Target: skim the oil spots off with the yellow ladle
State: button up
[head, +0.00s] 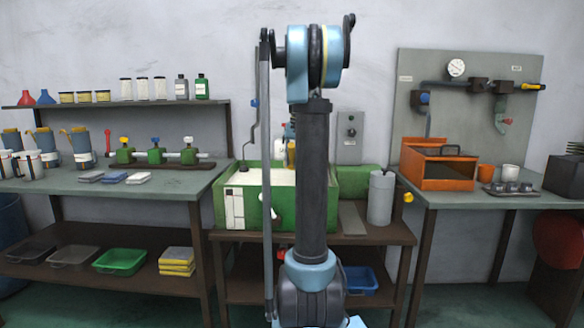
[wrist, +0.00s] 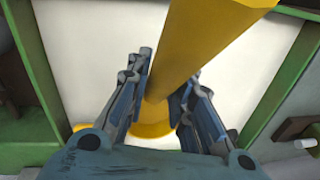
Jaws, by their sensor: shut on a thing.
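My gripper (wrist: 164,82) is shut on the yellow ladle (wrist: 195,35) by its thick handle. The handle runs from the upper right down between the fingers. A round yellow part, apparently the bowl, shows below the fingers. The ladle is over the pale, milky surface (wrist: 85,60) inside the green tank (wrist: 290,75). I cannot tell whether the bowl touches the surface. In the head view, the green tank (head: 238,215) stands on the middle bench, and a bit of yellow (head: 291,153) shows beside my arm, which hides most of the gripper. No oil spots can be made out.
A grey cylindrical canister (head: 380,198) stands right of the tank. The left bench (head: 190,187) holds mugs, green valves and folded cloths. The right bench (head: 450,198) holds an orange open box (head: 438,170), cups and a small tray. A blue bin (head: 360,280) sits below.

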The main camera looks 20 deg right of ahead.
jog(key=shift+r, duration=1.5)
